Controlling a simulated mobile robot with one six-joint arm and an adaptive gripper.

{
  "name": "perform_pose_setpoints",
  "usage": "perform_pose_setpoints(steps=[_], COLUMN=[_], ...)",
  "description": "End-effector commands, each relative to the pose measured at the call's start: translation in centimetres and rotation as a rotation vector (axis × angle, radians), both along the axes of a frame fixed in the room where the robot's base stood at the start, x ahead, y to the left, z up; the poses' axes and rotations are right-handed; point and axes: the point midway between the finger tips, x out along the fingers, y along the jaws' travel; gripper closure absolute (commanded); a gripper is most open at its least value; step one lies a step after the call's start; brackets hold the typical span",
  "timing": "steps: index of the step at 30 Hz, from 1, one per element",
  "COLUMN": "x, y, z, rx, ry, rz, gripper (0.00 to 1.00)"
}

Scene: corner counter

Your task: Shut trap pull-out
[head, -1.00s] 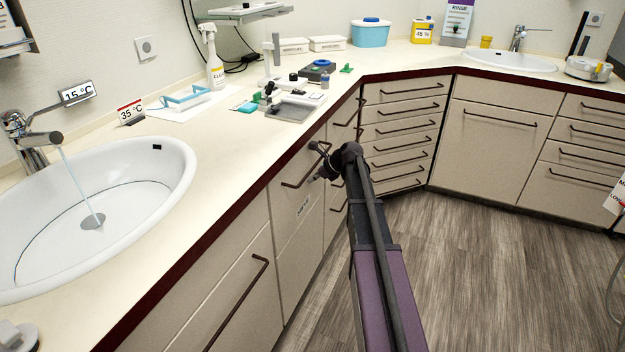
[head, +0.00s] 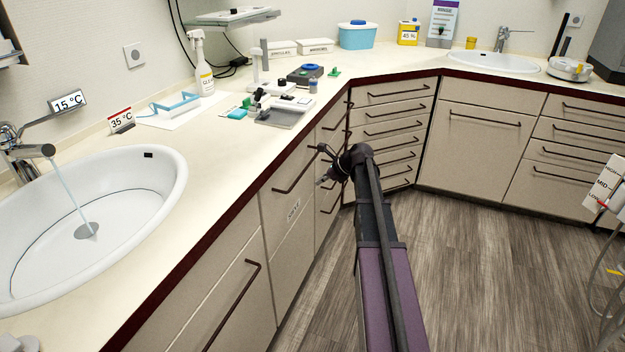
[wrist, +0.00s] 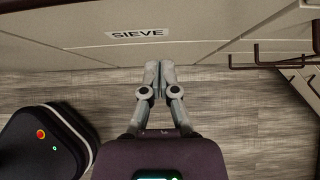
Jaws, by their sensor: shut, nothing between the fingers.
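A beige pull-out front (head: 290,235) with a small label sits under the counter, right of the sink. In the wrist view its label reads SIEVE, and the front (wrist: 210,30) runs across the top. It looks about flush with the fronts beside it; a small gap is hard to tell. Its dark bar handle (head: 296,178) is near its top. My gripper (head: 322,168) is to the right of this handle, in front of the cabinets. In the wrist view my gripper (wrist: 155,68) has its fingers together, empty, close to the front's lower edge. Contact cannot be told.
The counter (head: 190,240) has a sink (head: 120,215) with running water at left. Another handled front (head: 215,310) is nearer; drawers (head: 392,130) fill the corner. The wood floor (head: 470,270) is open to the right. My base shows lower left in the wrist view.

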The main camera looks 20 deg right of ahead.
Motion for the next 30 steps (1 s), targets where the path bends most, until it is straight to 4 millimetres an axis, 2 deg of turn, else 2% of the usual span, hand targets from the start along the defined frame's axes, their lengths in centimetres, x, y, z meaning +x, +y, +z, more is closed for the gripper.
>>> perform_pose_setpoints(steps=[1,12,19,30], x=[-0.4,-2.3,-2.9,-3.0], y=[-0.3,-2.2,-2.8,-2.8], z=[0.9,3.6,4.3,4.3], rx=[0.0,0.0,0.0,0.0], ry=[0.0,0.001,0.0,0.0], rz=[-0.001,0.001,0.002,0.003], gripper=[1.0,1.0,1.0,1.0])
